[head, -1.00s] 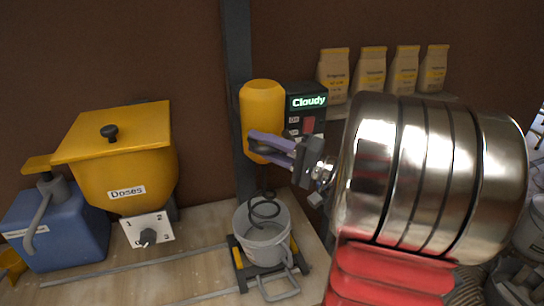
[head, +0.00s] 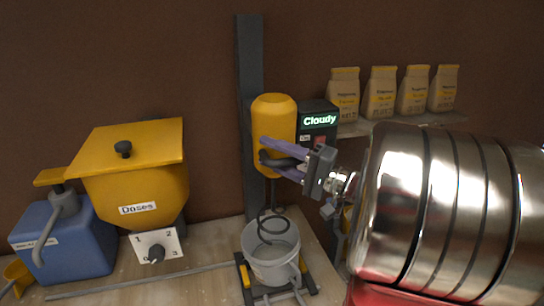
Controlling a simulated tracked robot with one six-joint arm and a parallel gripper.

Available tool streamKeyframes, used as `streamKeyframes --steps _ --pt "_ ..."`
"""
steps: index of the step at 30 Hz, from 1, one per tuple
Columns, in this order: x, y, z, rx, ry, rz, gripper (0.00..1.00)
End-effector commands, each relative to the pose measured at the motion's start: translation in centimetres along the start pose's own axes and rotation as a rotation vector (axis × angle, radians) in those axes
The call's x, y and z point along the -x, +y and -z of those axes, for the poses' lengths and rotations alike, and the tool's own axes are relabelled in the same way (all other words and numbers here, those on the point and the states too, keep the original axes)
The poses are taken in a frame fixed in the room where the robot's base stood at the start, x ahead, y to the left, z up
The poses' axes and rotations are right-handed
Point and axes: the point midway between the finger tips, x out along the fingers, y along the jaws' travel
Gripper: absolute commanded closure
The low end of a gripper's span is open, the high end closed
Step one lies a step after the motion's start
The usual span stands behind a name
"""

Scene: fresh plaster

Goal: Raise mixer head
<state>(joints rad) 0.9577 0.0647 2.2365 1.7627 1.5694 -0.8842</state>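The mixer head (head: 273,112) is a yellow rounded body on a dark upright column (head: 250,90). Its spiral whisk (head: 271,228) hangs down into a grey bucket (head: 272,262), with the lower coil inside the rim. A dark handle (head: 278,160) sticks out from the front of the head. My gripper (head: 268,156) has two purple fingers, one above and one below this handle. The fingers stand apart, and the handle shows between them. Contact with the handle is hard to tell.
Several paper bags (head: 381,94) sit on a shelf behind. A yellow hopper labelled "Doses" (head: 135,185) and a blue container (head: 70,240) stand at left.

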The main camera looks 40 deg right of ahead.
Motion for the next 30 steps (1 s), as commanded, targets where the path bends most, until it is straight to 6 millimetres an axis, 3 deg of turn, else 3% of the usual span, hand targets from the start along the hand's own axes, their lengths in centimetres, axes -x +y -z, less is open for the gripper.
streamKeyframes --steps 30 --pt "0.74 0.17 0.02 -0.003 0.002 -0.002 0.64"
